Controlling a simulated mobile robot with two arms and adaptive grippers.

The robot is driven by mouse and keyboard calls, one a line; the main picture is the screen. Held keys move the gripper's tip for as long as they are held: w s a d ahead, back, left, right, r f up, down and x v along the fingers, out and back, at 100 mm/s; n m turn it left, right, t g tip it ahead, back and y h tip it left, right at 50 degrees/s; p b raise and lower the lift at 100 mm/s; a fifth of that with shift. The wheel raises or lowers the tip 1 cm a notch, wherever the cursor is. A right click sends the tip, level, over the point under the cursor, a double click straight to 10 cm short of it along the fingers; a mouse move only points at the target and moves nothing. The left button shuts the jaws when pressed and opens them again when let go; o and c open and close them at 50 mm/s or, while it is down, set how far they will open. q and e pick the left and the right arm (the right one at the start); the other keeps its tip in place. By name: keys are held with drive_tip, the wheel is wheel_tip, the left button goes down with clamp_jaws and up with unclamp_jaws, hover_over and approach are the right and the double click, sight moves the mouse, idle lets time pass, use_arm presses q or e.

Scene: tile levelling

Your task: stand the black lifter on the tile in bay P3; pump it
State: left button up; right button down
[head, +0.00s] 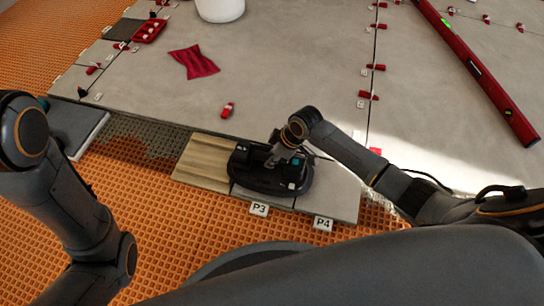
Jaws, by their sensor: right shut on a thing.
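The black lifter (243,172), a dark oval pad with a handle on top, is upright on or just above the tiles behind the P3 label (259,209). I cannot tell whether it touches. It covers most of the grey tile (262,197) in bay P3, and its left end is near the wood-look tile (204,158). My right gripper (281,156) reaches in from the right and is shut on the lifter's handle. The fingers hide part of the handle.
The P4 label (323,224) marks the grey tile to the right. A bare mortar strip (150,140) lies left of the wood-look tile, with a loose tile (78,125) beyond. A red cloth (193,62), red tray (149,31), white bucket and red level (485,80) lie farther off.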

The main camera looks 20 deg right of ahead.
drive_tip(key=shift+w+f, duration=0.1)
drive_tip(key=shift+f, duration=0.15)
idle(0.7)
drive_tip(key=c, duration=1.1)
unclamp_jaws()
drive_tip(key=shift+f, duration=0.15)
drive_tip(key=v, duration=1.2)
